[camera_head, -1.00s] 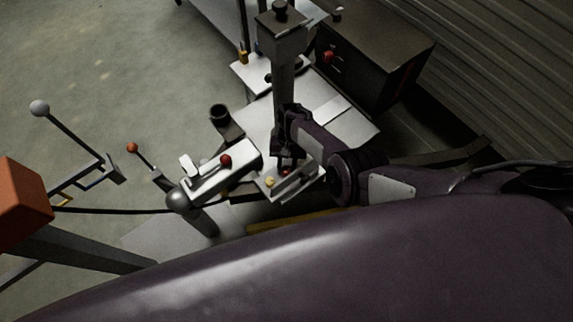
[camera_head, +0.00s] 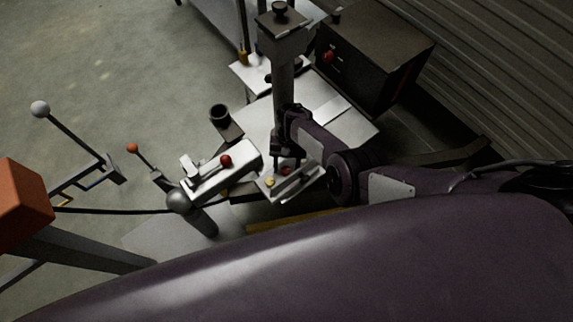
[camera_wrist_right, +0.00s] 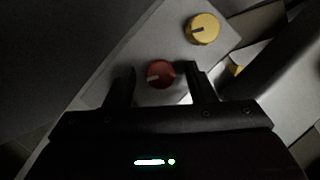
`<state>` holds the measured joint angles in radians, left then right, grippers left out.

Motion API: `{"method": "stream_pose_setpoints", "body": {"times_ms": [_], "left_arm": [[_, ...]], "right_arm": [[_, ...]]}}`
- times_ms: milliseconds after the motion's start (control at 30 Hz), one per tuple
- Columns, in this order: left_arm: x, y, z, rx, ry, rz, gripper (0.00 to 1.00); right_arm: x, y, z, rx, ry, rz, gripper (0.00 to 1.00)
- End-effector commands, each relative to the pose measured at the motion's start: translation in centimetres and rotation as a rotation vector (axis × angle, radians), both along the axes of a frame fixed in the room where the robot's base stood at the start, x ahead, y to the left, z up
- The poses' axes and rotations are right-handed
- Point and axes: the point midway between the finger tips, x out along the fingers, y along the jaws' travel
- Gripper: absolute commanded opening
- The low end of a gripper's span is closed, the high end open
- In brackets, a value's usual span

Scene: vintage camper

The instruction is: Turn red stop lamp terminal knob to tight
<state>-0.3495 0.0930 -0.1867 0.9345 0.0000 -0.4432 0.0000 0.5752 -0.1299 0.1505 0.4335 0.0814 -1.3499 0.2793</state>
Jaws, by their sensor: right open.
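The red stop lamp terminal knob (camera_wrist_right: 160,75) sits on a pale block (camera_wrist_right: 146,44), with a light pointer mark at its left side. In the right wrist view it lies between the two fingers of my right gripper (camera_wrist_right: 162,86), which are open with a gap on each side. In the head view the red knob (camera_head: 286,170) shows just below the fingers of my right gripper (camera_head: 287,163). A yellow knob (camera_wrist_right: 203,29) with a dark mark is beside it on the same block; it also shows in the head view (camera_head: 270,182). My left gripper is not in view.
A white housing with a red ball (camera_head: 226,160) stands left of the block. A grey upright column (camera_head: 284,80) rises close behind my right gripper. A dark cabinet (camera_head: 375,55) stands at the back right. Open floor (camera_head: 90,80) lies at the left.

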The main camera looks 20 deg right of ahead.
Motion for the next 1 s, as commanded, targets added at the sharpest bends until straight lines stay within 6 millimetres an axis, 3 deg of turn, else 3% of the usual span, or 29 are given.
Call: {"method": "stream_pose_setpoints", "body": {"times_ms": [300, 467, 1000], "left_arm": [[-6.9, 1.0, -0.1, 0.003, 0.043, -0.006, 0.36], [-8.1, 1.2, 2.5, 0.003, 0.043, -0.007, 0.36], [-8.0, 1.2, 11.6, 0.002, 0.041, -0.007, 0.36]], "right_arm": [[-0.1, -0.2, 3.4, 0.000, 0.000, -0.001, 0.50], [-0.2, -0.3, 6.4, 0.000, -0.001, -0.002, 0.50], [-0.3, -0.6, 15.3, 0.000, -0.001, -0.005, 0.50]]}}
